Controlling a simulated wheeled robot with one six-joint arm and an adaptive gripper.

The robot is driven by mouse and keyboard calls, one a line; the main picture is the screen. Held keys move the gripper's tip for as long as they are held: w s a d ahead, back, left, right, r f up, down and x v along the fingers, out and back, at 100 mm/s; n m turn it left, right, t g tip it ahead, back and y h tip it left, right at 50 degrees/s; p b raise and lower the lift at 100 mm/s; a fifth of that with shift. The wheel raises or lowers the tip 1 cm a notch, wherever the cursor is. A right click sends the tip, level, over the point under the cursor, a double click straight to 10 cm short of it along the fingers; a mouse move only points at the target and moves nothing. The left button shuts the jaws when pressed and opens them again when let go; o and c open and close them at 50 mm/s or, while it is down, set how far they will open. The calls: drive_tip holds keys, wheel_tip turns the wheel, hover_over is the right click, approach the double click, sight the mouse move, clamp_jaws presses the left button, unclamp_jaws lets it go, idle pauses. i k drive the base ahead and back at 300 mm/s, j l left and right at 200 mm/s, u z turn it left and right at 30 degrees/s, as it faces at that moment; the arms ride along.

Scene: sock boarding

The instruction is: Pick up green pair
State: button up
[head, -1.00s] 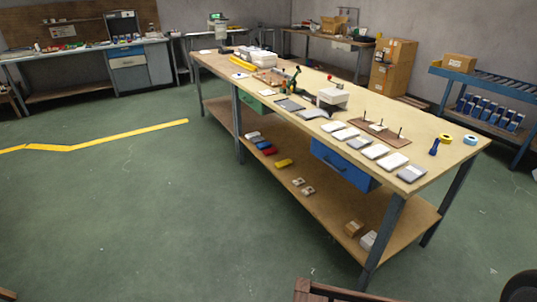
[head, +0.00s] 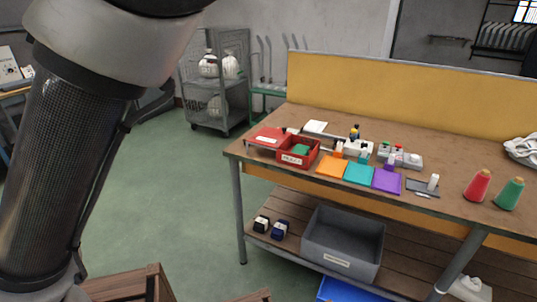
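A green folded item (head: 301,150) lies in a small red bin (head: 290,161) on the brown workbench (head: 440,218). It may be the green pair, but it is too small to tell whether it is a pair of socks. A teal-green square (head: 358,173) lies flat on the bench between an orange square (head: 332,166) and a purple square (head: 387,180). My arm fills the left of the head view. My gripper is out of view.
Red (head: 478,186) and green (head: 510,194) thread cones stand at the bench's right. A yellow panel (head: 400,98) backs the bench. A grey bin (head: 343,240) sits on the lower shelf. Wooden crates (head: 125,284) are at the bottom left. Green floor is open left of the bench.

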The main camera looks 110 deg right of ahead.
sight(300, 149)
drive_tip(key=z, duration=3.9)
drive_tip(key=j+z, duration=0.1)
drive_tip(key=i+j, duration=0.4)
drive_tip(key=j, duration=0.25)
